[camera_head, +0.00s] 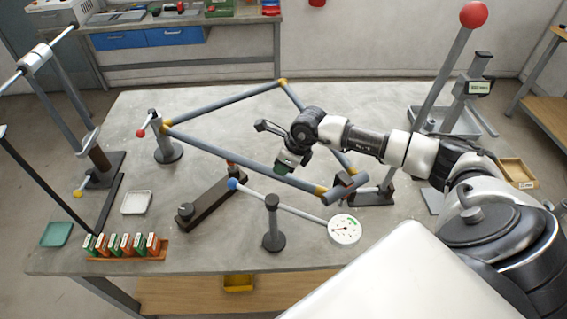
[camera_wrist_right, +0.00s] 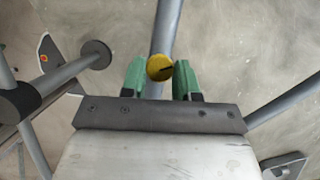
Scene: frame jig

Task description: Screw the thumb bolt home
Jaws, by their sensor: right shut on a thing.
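The yellow thumb bolt (camera_wrist_right: 159,68) has a dark line across its round head. In the right wrist view it sits between the green finger pads of my right gripper (camera_wrist_right: 160,82), which is shut on it. A grey bar runs behind it; how deep the bolt sits I cannot tell. In the head view my right gripper (camera_head: 284,170) points down near the front bar of the grey frame (camera_head: 245,162), and hides the bolt. The frame has yellow corner pieces (camera_head: 283,82). My left gripper is not in view.
A dial gauge (camera_head: 344,229) on a rod and a post (camera_head: 273,225) stand in front of the frame. A dark block fixture (camera_head: 212,200) is left of them. A red-knobbed lever (camera_head: 474,15) rises at the right. The tabletop (camera_head: 225,150) inside the frame is largely clear.

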